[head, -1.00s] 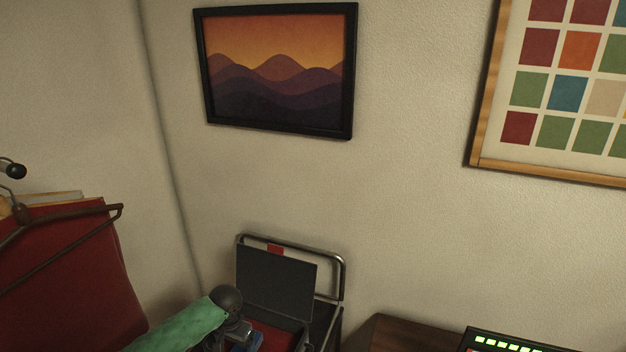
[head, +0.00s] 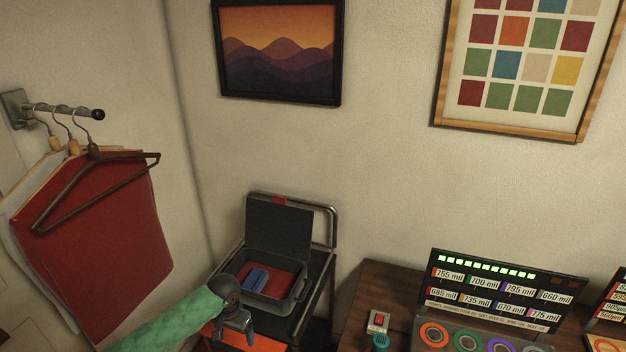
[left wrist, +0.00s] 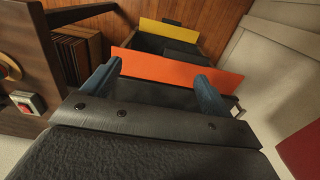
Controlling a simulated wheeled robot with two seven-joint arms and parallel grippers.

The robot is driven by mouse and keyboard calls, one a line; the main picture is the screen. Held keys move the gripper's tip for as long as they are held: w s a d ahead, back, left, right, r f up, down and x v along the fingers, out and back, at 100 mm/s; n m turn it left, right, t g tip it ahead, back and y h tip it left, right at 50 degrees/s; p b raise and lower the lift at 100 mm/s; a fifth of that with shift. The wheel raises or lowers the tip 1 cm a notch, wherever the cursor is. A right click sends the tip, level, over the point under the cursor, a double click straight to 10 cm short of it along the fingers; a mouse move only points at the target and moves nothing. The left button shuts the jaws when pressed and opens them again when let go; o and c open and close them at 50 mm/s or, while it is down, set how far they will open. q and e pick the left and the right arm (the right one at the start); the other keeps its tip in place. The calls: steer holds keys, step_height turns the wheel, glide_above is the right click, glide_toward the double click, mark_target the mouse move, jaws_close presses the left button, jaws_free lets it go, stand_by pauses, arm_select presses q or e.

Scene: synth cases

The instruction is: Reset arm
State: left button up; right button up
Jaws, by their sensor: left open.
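My left arm, in a green sleeve, comes in from the lower left of the head view. Its gripper (head: 240,324) is in front of the near side of an open dark case (head: 296,297). In the left wrist view the two blue fingers of the gripper (left wrist: 159,72) stand wide apart with nothing between them. They are near an orange panel (left wrist: 180,72), and I cannot tell whether they touch it. A blue block (head: 257,279) lies on the red lining inside the case, apart from the gripper. My right gripper is not in view.
The case sits on a dark cart (head: 318,275) with a metal rail. A red garment (head: 95,235) hangs on a wall rod at left. A wooden desk (head: 372,290) at right holds a display panel (head: 500,283) and a small red-button box (head: 378,322). A yellow panel (left wrist: 170,29) shows beyond the orange one.

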arm_select(q)
steer(key=s+d+f+t+h+b, duration=0.1)
steer(key=s+d+f+b, duration=0.15)
steer(key=f, duration=0.75)
steer(key=s+d+f+n+b, duration=0.15)
steer(key=s+f, duration=0.25)
steer(key=f, duration=0.6)
steer(key=s+d+f+m+t+h+b, duration=0.1)
steer(key=s+f+b, duration=0.2)
steer(key=f, duration=0.7)
steer(key=s+a+f+n+y+b, duration=0.1)
steer(key=s+f+b, duration=0.5)
steer(key=s+f, duration=2)
steer(key=s, duration=0.3)
steer(key=shift+s+a+f+y+b, duration=0.25)
steer(key=shift+s+y+b, duration=0.05)
steer(key=shift+s+b, duration=0.1)
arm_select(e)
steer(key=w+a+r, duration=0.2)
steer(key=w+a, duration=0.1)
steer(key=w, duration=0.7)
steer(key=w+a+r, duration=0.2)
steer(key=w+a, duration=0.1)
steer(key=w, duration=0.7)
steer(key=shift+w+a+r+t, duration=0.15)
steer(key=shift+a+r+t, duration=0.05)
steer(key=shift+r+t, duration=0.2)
arm_select(q)
steer(key=shift+c, duration=0.5)
